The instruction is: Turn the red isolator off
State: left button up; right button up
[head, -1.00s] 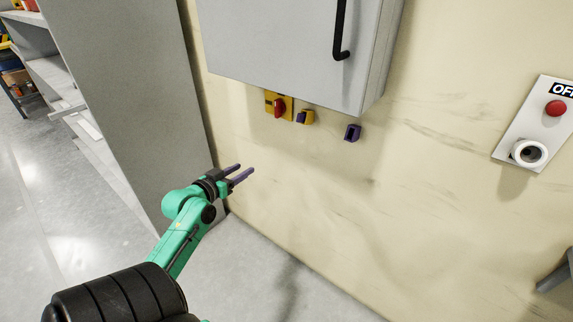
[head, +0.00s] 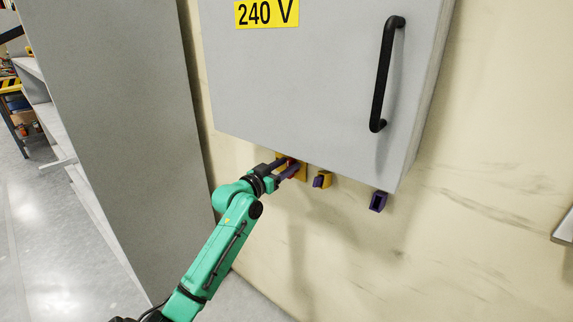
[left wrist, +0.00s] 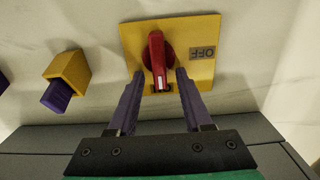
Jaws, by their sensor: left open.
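The red isolator knob (left wrist: 157,58) sits on a square yellow plate (left wrist: 195,38) on the wall. In the left wrist view its handle points down towards a dark label that is partly hidden. An upside-down OFF label (left wrist: 204,53) is on the plate's right side. My left gripper (left wrist: 160,76) is open, with one purple finger on each side of the handle's lower end. I cannot tell whether either finger touches it. In the head view my left gripper (head: 296,164) covers much of the isolator (head: 291,167) below the cabinet. My right gripper is out of view.
A grey cabinet (head: 310,75) with a black handle (head: 386,75) and a 240 V sign overhangs the isolator. A yellow and purple fitting (head: 322,180) and a purple one (head: 378,201) sit to its right. A tall grey panel (head: 115,110) stands left.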

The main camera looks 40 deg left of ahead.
pick_arm(q)
jog(key=shift+w, duration=0.1)
jog(key=shift+c, duration=0.6)
grip_shut()
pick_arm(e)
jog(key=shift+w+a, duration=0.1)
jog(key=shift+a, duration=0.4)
